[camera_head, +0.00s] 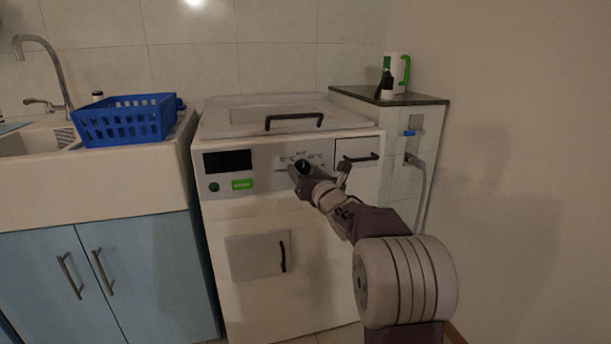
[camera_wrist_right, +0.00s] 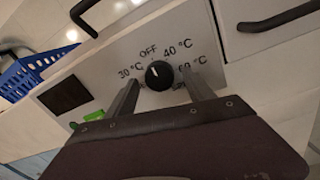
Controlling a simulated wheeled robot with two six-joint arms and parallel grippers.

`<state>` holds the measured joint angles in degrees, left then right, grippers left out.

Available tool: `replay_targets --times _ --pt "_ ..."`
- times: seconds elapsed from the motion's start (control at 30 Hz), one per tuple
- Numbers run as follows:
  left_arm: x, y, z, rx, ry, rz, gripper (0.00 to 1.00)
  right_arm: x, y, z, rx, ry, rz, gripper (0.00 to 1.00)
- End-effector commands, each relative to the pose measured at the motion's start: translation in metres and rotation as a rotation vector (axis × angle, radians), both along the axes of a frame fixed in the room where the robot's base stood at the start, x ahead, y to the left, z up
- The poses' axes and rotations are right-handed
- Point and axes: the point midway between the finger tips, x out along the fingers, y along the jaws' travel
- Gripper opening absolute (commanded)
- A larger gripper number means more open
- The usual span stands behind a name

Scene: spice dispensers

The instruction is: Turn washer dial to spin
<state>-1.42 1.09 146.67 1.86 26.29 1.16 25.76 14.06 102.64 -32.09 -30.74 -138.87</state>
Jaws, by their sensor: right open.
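The white washer (camera_head: 215,225) stands against the wall. Its black dial (camera_wrist_right: 159,75) sits on the front panel, with the labels OFF, 30 °C, 40 °C and 60 °C around it in the right wrist view. The dial's white mark points up, close to OFF. My right gripper (camera_wrist_right: 162,84) is open, with one finger on each side of the dial; I cannot tell whether they touch it. In the head view the right gripper (camera_head: 306,172) is in front of the panel and hides much of the dial. My left gripper is not in view.
The washer has a dark display (camera_head: 228,161), a green button (camera_head: 243,184), a lid handle (camera_head: 294,121) and a drawer handle (camera_head: 360,157) near the dial. A blue basket (camera_head: 124,120) sits left by the sink. A counter (camera_head: 390,97) with a kettle stands right.

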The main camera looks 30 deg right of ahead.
Motion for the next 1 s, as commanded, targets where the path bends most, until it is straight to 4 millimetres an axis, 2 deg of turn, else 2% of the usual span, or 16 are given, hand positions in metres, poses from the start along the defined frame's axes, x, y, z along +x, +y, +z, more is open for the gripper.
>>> replay_targets --times 0.27,0.37,0.5,0.77,1.0 --pt "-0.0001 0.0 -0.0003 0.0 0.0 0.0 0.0 0.0041 -0.0007 -0.0001 0.001 0.001 0.0 0.62" --pt "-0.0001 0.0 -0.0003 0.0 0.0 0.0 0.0 0.004 -0.0007 -0.0002 0.001 0.001 0.0 0.4" --pt "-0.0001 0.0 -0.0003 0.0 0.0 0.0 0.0 0.0039 -0.0007 -0.0002 0.001 0.001 0.0 0.01" --pt "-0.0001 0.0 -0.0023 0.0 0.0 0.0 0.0 0.0039 -0.0005 -0.0009 0.024 -0.005 0.0 0.0" --pt "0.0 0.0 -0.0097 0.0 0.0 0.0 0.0 0.0038 -0.0004 -0.0023 0.148 -0.035 0.0 0.0"
